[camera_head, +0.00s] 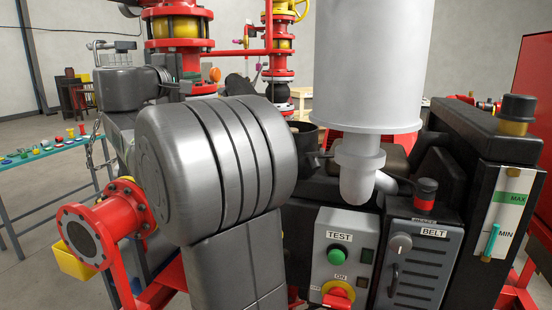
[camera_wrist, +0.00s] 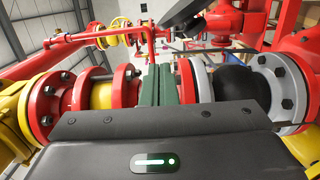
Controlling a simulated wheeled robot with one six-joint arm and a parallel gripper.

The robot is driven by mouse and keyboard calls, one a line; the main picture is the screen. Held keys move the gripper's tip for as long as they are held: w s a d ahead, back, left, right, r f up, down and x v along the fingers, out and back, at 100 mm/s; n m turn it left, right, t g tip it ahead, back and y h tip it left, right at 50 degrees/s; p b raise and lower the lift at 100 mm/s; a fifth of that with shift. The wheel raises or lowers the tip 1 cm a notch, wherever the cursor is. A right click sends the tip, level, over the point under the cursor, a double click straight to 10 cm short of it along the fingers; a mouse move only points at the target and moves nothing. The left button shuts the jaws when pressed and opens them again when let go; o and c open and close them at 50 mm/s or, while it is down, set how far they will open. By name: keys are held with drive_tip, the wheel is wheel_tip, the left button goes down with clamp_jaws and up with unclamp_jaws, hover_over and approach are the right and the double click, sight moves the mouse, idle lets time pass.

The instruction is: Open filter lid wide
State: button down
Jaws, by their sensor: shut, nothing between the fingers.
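I cannot make out the filter lid for certain in either view. In the head view a dark round pot (camera_head: 305,136) shows partly between my grey arm link and a large pale cylinder. Its rim seems to face up, and I cannot tell whether it is the filter housing. In the wrist view my gripper (camera_wrist: 157,85) is shut, its green finger pads together and empty. The fingers point toward red pipework, and no lid is seen between or touching them. In the head view I cannot clearly pick out the fingertips.
A control box (camera_head: 341,255) with a green TEST button and a red-yellow switch stands front centre. A grey BELT cover (camera_head: 413,262) is beside it. A red flanged pipe (camera_head: 103,228) juts out left. Flanged red and yellow pipes (camera_wrist: 102,93) lie close in the wrist view.

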drive_tip(key=p+x, duration=0.2)
drive_tip(key=x, duration=0.6)
drive_tip(key=shift+d, duration=0.25)
